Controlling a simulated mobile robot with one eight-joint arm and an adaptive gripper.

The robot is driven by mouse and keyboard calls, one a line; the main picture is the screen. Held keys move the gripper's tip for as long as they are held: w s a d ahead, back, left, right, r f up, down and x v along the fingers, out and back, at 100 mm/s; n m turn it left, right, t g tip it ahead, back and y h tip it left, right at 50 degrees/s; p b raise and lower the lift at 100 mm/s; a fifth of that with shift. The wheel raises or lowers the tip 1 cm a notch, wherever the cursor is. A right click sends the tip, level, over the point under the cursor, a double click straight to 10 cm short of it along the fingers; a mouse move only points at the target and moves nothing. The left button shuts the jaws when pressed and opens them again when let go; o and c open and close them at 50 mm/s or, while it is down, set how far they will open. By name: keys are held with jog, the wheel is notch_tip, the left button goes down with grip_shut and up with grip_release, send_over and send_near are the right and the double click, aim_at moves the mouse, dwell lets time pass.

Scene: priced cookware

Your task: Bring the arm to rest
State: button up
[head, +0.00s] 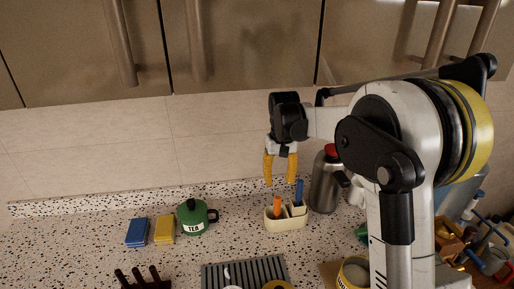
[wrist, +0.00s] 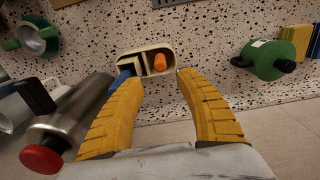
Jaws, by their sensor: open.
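My arm reaches in from the right in the head view, and my gripper (head: 281,182) hangs pointing down above a cream caddy (head: 286,222). Its two yellow fingers are apart with nothing between them. In the wrist view my gripper (wrist: 160,85) is also open and empty, with the caddy (wrist: 128,61) beyond the fingertips. The caddy holds an orange-handled item (head: 277,205) and a blue-handled item (head: 298,191). The gripper appears clear of both handles in the head view.
A steel flask (head: 324,185) with a red top stands right of the caddy. A green tea pot (head: 193,219), a yellow sponge (head: 164,230) and a blue sponge (head: 137,233) are on the left. A ridged grey rack (head: 245,272) lies in front. Cupboards (head: 245,45) hang above.

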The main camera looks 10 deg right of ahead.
jog(key=s+r+t+b, duration=0.2)
jog(key=s+b, duration=0.1)
jog(key=s, duration=0.4)
jog(key=s+r+t+b, duration=0.1)
jog(key=s+r+b, duration=0.1)
jog(key=s, duration=0.5)
jog(key=s+f+t+b, duration=0.2)
jog(key=s+f, duration=0.1)
jog(key=s, duration=0.4)
jog(key=s+f+t+b, duration=0.2)
jog(key=s+f, duration=0.2)
jog(key=s, duration=0.3)
jog(key=shift+s+f, duration=0.3)
jog(key=shift+d, duration=0.1)
